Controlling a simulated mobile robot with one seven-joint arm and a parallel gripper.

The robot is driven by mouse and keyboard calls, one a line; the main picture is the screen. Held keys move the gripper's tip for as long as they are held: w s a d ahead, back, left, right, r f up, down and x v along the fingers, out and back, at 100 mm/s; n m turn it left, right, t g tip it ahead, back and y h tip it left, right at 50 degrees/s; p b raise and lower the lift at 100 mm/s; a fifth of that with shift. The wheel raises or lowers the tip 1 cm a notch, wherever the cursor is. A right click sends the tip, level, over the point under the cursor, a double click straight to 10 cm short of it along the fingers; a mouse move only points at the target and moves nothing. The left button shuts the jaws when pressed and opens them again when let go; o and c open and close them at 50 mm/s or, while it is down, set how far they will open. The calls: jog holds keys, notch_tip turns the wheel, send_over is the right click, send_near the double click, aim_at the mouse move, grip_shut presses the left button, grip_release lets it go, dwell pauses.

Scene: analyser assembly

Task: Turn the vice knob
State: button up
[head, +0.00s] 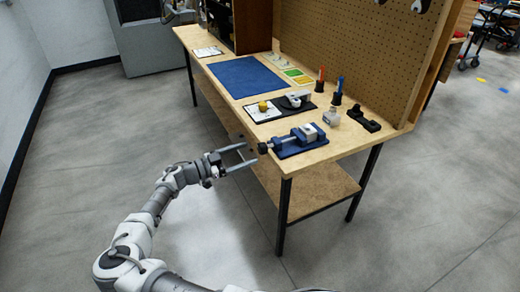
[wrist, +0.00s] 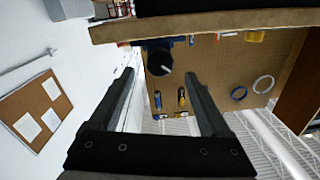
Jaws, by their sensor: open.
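The blue vice (head: 288,151) with a grey block on it stands at the near right corner of the wooden workbench. Its dark round knob (head: 263,148) sticks out over the bench's front edge. My gripper (head: 250,155) is open and empty, its two fingers pointing at the knob from the left. In the wrist view, which is upside down, the knob (wrist: 158,63) appears between and beyond the two dark fingertips (wrist: 160,74). I cannot tell the exact gap to it, but no contact shows.
The workbench (head: 215,67) carries a blue mat (head: 246,77), a yellow knob on a white plate (head: 262,108), a grey device and a black holder (head: 364,119). A pegboard (head: 358,50) stands behind. Floor is free in front of the bench.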

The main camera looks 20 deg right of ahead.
aim_at(259, 150)
jog(key=d, duration=0.6)
jog(key=shift+w, duration=0.2)
grip_shut()
